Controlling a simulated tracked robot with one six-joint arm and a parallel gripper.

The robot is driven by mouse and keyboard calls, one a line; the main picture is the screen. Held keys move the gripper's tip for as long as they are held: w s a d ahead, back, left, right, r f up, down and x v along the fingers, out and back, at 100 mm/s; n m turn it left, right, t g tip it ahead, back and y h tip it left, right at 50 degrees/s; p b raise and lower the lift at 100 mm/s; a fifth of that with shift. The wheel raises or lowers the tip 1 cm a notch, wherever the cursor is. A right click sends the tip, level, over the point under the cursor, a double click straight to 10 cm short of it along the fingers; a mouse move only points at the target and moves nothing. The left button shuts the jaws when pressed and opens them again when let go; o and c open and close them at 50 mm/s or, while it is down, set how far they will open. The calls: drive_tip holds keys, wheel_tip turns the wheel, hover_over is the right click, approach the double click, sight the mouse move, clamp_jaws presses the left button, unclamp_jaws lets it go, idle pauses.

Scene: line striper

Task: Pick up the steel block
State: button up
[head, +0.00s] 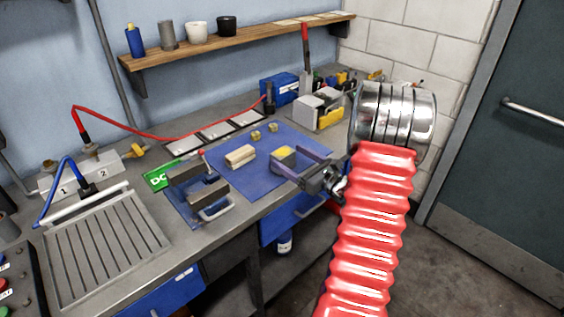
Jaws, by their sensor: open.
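My gripper (288,160) reaches in from the right over the blue mat (245,180), with its two fingers apart. A small block with a yellow top and grey sides (284,154) sits at the fingertips, between or just beyond them; I cannot tell which, or whether they touch it. The fingers hide part of it. A pale tan block (240,156) lies on the mat to the left, apart from the gripper. Two small brass-coloured pieces (256,135) lie farther back. I cannot tell for sure which piece is the steel block.
A vise-like fixture with dark grey jaws (200,191) stands left of the mat. A slatted metal tray (105,245) is at the bench's left. Behind the mat are shallow trays (215,132), a red cable and a blue box (279,88). The mat's front is clear.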

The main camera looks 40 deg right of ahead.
sight(289, 156)
drive_tip(key=w, duration=0.4)
drive_tip(key=shift+w, duration=0.15)
idle(0.4)
drive_tip(key=c, duration=1.6)
drive_tip(key=shift+r, duration=0.15)
drive_tip(key=shift+r, duration=4.95)
